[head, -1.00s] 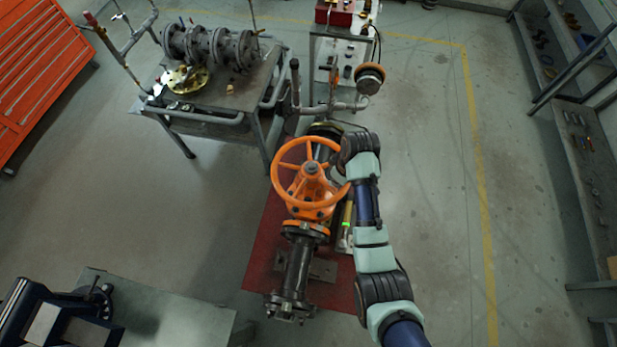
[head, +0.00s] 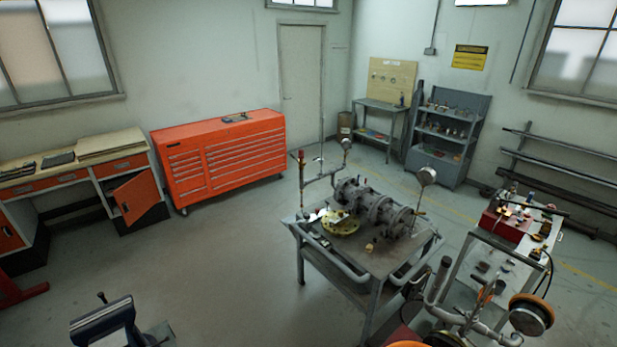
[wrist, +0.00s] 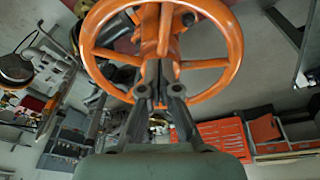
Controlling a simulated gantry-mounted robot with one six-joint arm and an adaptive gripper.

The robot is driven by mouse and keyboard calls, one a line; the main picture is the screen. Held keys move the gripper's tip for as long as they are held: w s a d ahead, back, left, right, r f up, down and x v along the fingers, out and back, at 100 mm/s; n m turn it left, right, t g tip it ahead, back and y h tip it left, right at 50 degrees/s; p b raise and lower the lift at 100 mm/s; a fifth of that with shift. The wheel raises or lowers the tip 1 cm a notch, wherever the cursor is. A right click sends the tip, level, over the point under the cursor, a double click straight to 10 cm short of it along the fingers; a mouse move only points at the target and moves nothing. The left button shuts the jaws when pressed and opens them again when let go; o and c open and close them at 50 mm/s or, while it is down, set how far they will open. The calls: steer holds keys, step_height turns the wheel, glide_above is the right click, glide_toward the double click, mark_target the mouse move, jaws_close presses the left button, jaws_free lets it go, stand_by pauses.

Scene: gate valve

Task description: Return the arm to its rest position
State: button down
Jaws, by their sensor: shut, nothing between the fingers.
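The orange handwheel (wrist: 230,55) of the gate valve fills the upper part of the wrist view. In the head view only a sliver of orange (head: 408,344) shows at the bottom edge. My gripper (wrist: 158,72) is in the wrist view, with its two dark fingers brought together at the tips and nothing between them. The fingers overlap the lower part of the wheel in the picture. I cannot tell whether they touch the rim or a spoke, or stand apart from it. My arm is out of the head view, and the valve body is mostly hidden.
A grey work table (head: 350,280) with pipe flanges (head: 375,208) stands mid-right. A cart with a red box (head: 505,222) is at the right. An orange tool cabinet (head: 220,155) stands by the wall. A blue vise (head: 105,325) is at lower left. The floor between is clear.

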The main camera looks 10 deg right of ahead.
steer(key=w+a+r+t+h, duration=0.1)
steer(key=w+a+r+t, duration=0.15)
steer(key=a, duration=0.35)
steer(key=w+a+r+t, duration=0.1)
steer(key=w+a+r, duration=0.25)
steer(key=a, duration=0.25)
steer(key=s+a+r+t, duration=0.1)
steer(key=a+r+t, duration=0.2)
steer(key=a+r, duration=0.4)
steer(key=s+a+r+t+y, duration=0.1)
steer(key=a+r+t, duration=0.3)
steer(key=a, duration=1)
step_height(320, 180, up, 4)
steer(key=shift+f+y, duration=0.2)
steer(key=shift+y, duration=0.1)
steer(key=shift+a, duration=0.1)
